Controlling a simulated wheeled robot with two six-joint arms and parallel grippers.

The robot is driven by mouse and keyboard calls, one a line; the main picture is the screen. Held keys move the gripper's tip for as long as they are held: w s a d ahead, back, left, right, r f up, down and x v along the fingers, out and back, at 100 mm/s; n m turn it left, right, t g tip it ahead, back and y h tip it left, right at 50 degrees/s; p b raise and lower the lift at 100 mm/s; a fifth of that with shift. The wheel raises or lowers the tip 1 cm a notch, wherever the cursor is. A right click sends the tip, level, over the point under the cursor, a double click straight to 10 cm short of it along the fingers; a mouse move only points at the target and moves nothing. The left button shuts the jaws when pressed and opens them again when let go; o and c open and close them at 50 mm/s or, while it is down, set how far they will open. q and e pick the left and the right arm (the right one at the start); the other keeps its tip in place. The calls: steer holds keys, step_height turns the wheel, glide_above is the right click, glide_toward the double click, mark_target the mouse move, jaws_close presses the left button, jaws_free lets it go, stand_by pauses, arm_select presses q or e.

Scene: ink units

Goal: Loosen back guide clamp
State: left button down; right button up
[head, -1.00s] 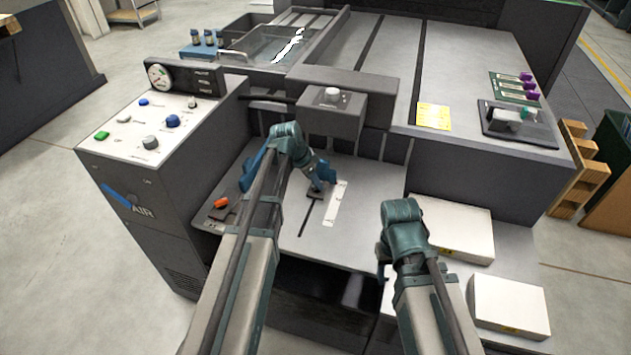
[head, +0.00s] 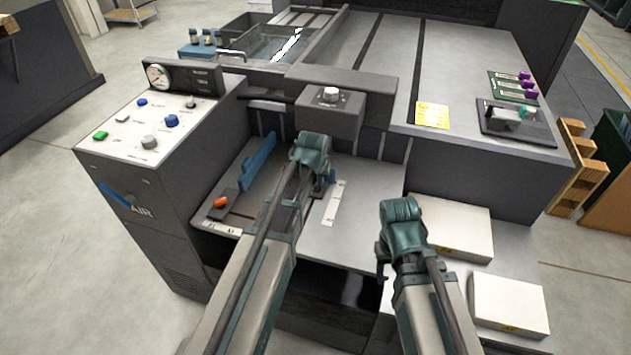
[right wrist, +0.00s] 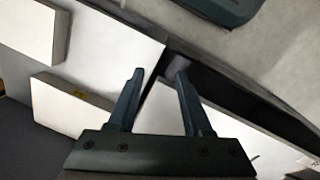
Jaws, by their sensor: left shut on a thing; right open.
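On the grey feed table (head: 362,188) my left gripper (head: 322,192) is down at the slot beside the white scale strip (head: 334,210). It is shut on what appears to be the back guide clamp, mostly hidden behind the gripper and arm. A second clamp with an orange lever (head: 221,202) sits to the left, near a blue upright guide plate (head: 258,160). My right gripper (head: 382,262) hangs by the table's right front edge. In the right wrist view its fingers (right wrist: 157,80) are apart with nothing between them.
White boxes or stacks (head: 455,228) and (head: 508,303) lie right of my right arm. The control panel (head: 150,122) stands at the left. A grey housing with a white knob (head: 331,94) overhangs the table's back.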

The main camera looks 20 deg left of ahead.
arm_select(q)
steer(key=n, duration=0.2)
steer(key=n+y, duration=0.1)
steer(key=n, duration=0.1)
steer(key=shift+w+d+g+y, duration=0.1)
steer(key=shift+d+g+y, duration=0.05)
steer(key=shift+g+y, duration=0.15)
steer(key=shift+n+g+y, duration=0.4)
steer(key=shift+n, duration=1.1)
steer(key=c, duration=0.8)
jaws_free()
steer(key=p+v, duration=1.2)
steer(key=v, duration=0.2)
steer(key=shift+p, duration=0.4)
